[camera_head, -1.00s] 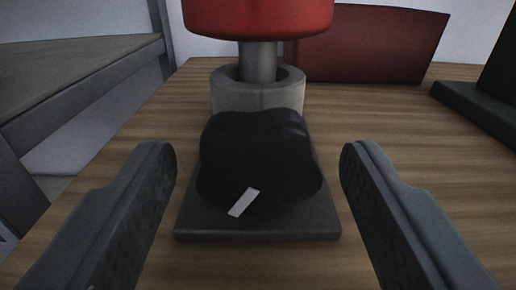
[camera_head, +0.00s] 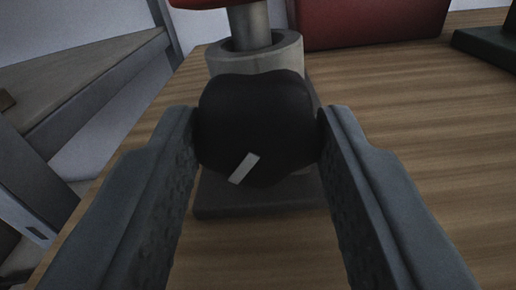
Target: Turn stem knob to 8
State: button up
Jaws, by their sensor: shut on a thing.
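The stem knob (camera_head: 256,125) is a black, lobed knob in the middle of the view. A white pointer mark (camera_head: 244,168) on its face sits low and slants, its lower end to the left. No numbers show on or around the knob. My gripper (camera_head: 258,130) has one finger on each side of the knob and is shut on it. The knob stands over a dark base plate (camera_head: 258,197), in front of a grey cylindrical collar (camera_head: 285,51).
A grey post (camera_head: 249,27) rises from the collar to a red part (camera_head: 200,3) cut off at the top. A red panel (camera_head: 375,22) stands behind. A dark object (camera_head: 490,45) is at the right. Wooden tabletop (camera_head: 430,130) is clear on the right; a grey structure (camera_head: 90,85) stands left.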

jog(key=m, duration=0.5)
jog(key=shift+m, duration=0.6)
jog(key=o, duration=1)
jog(key=shift+c, duration=0.2)
jog(key=s+a, duration=0.1)
jog(key=s, duration=1.6)
jog(key=shift+s+a, duration=0.2)
jog(key=shift+a, duration=0.05)
